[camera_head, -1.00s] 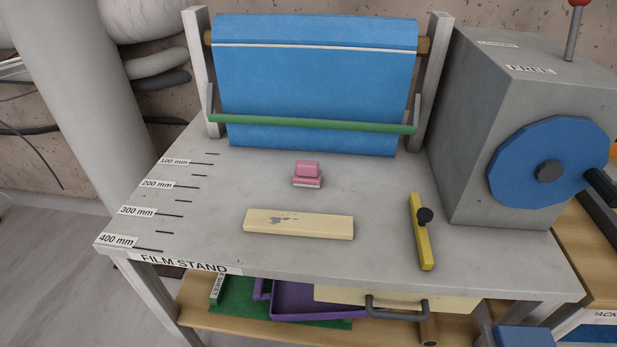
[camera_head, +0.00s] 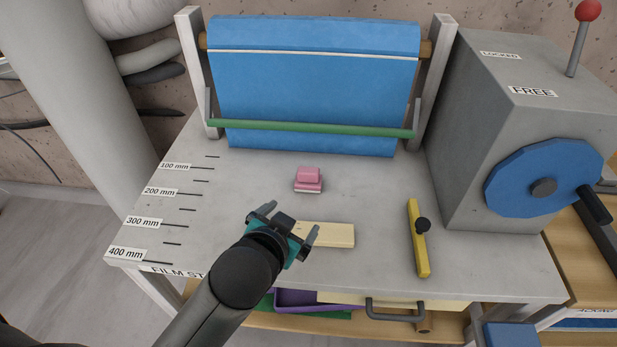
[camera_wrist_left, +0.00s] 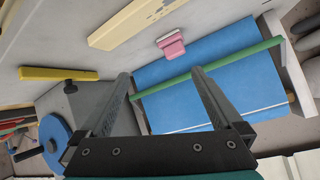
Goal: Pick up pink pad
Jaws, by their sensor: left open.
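The pink pad (camera_head: 308,179) lies on the grey table top, in front of the green bar and the blue film roll. It also shows in the left wrist view (camera_wrist_left: 171,44), beyond the fingertips, near the cream bar. My left gripper (camera_head: 291,219) is above the table, nearer the front than the pad and over the left part of the cream bar. Its two fingers are spread apart with nothing between them, and it does not touch the pad. It shows in the left wrist view (camera_wrist_left: 160,74) too. My right gripper is not in view.
The cream bar (camera_head: 334,235) lies in front of the pad, partly hidden by my gripper. A yellow bar with a black knob (camera_head: 416,247) lies to the right. The blue film (camera_head: 310,85) hangs behind. A grey box with a blue wheel (camera_head: 535,187) stands at right.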

